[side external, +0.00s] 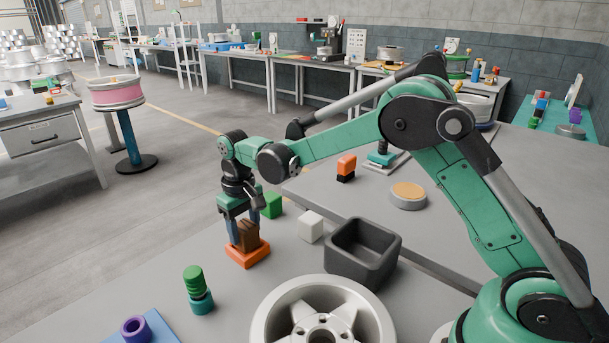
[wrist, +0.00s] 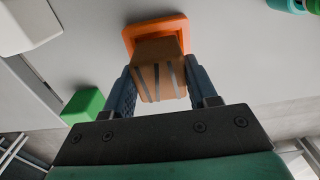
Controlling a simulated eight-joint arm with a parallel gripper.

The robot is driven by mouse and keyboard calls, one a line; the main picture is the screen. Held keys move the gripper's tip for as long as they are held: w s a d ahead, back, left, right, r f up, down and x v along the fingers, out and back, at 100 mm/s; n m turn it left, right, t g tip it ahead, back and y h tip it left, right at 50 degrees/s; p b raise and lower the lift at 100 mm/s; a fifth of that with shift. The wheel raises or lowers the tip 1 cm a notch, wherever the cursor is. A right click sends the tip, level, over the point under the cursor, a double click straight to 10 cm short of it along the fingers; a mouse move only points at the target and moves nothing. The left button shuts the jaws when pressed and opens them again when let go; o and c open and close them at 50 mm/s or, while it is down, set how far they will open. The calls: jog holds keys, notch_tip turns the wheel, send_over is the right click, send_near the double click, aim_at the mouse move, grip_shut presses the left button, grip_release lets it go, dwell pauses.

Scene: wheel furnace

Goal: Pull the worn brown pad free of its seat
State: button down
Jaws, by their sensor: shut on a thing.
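The worn brown pad (side external: 247,236) is a block with dark stripes on its face, seen clearly in the wrist view (wrist: 158,72). It stands at the orange seat (side external: 247,254), a square base on the grey table; the seat's rim also shows in the wrist view (wrist: 150,27). My gripper (side external: 246,238) points down, its two blue fingers shut on the brown pad from both sides. In the wrist view my gripper (wrist: 158,90) has one finger on each side of the pad. The pad's lower end meets the seat; I cannot tell whether it is still inside it.
A green cube (side external: 271,205) and a white cube (side external: 311,227) stand close behind and to the right. A dark open bin (side external: 362,250) is further right. A silver wheel (side external: 322,315) is in front. A green-and-teal stacked piece (side external: 198,290) stands at front left.

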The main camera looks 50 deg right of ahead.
aim_at(244, 225)
jog(key=shift+r, duration=0.2)
jog(key=shift+r, duration=2.2)
